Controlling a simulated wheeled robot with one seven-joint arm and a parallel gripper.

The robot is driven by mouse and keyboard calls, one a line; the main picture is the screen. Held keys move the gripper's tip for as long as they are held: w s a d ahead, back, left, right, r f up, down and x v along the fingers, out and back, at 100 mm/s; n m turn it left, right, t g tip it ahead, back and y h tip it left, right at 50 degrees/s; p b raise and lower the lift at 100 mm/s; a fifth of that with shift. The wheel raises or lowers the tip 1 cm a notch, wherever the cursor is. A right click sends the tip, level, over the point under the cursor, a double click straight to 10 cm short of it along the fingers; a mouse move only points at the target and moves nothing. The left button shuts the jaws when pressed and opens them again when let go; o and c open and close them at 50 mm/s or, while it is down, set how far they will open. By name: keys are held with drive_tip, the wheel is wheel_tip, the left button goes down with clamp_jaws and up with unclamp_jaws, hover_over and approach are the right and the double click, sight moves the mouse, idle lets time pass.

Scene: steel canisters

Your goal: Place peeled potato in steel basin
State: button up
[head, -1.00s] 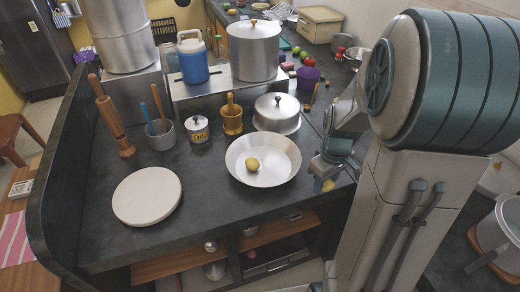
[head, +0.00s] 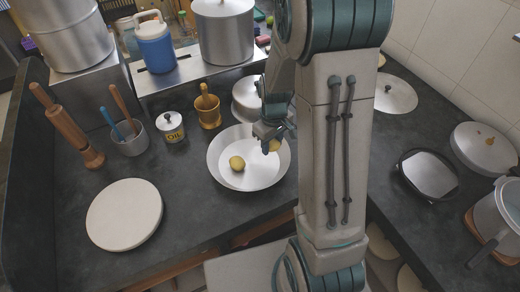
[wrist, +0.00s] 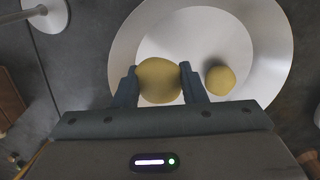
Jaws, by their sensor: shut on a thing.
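The steel basin (head: 225,150) is a wide shallow bowl on the dark counter, in front of the brass mortar. One yellow potato (head: 237,163) lies inside it, left of its middle; it also shows in the wrist view (wrist: 220,80). My gripper (wrist: 158,82) is shut on a second peeled potato (wrist: 160,80), held between its two fingers over the basin. In the head view my gripper (head: 272,140) is over the basin's right side, and the held potato (head: 276,146) is partly hidden by the fingers.
A round white board (head: 124,214) lies at the left. A black-rimmed tray (head: 428,173) lies at the right.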

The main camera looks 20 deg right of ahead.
sight(261, 159)
drive_tip(key=w+a+f, duration=0.2)
drive_tip(key=shift+w+a+f, duration=0.1)
drive_tip(key=shift+a, duration=0.3)
drive_tip(key=shift+f+p, duration=0.55)
drive_tip(key=shift+f, duration=1.4)
drive_tip(key=shift+f, duration=0.2)
drive_tip(key=o, duration=1.1)
